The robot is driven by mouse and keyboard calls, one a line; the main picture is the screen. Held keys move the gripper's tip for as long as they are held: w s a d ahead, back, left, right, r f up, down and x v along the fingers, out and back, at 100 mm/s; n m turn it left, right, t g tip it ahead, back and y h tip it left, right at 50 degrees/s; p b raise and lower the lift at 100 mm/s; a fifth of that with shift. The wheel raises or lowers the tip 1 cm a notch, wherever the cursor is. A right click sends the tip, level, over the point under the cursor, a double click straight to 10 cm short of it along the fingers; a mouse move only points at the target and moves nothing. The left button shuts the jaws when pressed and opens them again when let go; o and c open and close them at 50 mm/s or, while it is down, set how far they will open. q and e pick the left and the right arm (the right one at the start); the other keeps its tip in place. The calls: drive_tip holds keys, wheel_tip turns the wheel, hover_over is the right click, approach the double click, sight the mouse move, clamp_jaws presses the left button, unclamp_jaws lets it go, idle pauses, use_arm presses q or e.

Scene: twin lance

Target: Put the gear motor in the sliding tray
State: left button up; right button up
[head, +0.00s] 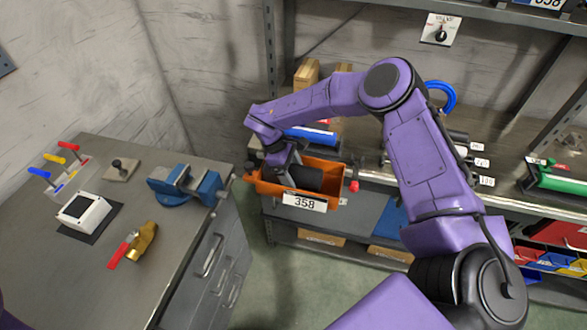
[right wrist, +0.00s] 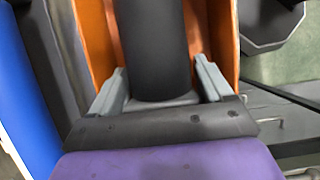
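A dark cylinder (head: 306,178), apparently the gear motor, is in the orange tray (head: 325,203) with a white label reading 358, at the shelf's front. My right gripper (head: 286,163) points down into this tray at the cylinder's left end. In the right wrist view the black cylinder (right wrist: 153,45) lies between the two grey fingers of my right gripper (right wrist: 160,85), with orange walls on both sides. The fingers are close to its near end; whether they press on it is unclear. My left gripper is out of view.
A workbench (head: 100,270) at left carries a blue vise (head: 186,186), a brass valve with red handle (head: 141,241), a white box (head: 84,211) and coloured levers (head: 60,165). Shelving runs behind and right, with a blue cylinder (head: 310,134) behind the tray. Green floor is free between.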

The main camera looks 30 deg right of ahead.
drive_tip(key=shift+o, duration=0.4)
drive_tip(key=shift+s+r, duration=0.2)
drive_tip(key=shift+s, duration=0.15)
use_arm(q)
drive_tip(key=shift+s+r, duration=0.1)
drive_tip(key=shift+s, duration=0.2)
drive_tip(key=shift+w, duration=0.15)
use_arm(e)
drive_tip(key=shift+w+f, duration=0.15)
drive_tip(key=b+v, duration=0.4)
drive_tip(key=v, duration=0.7)
drive_tip(key=shift+w+a+r+b, duration=0.1)
drive_tip(key=shift+a+r+b, duration=0.1)
drive_tip(key=shift+b, duration=0.1)
drive_tip(key=shift+r, duration=0.35)
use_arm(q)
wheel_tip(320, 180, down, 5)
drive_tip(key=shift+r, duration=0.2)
use_arm(e)
drive_tip(key=shift+f, duration=0.1)
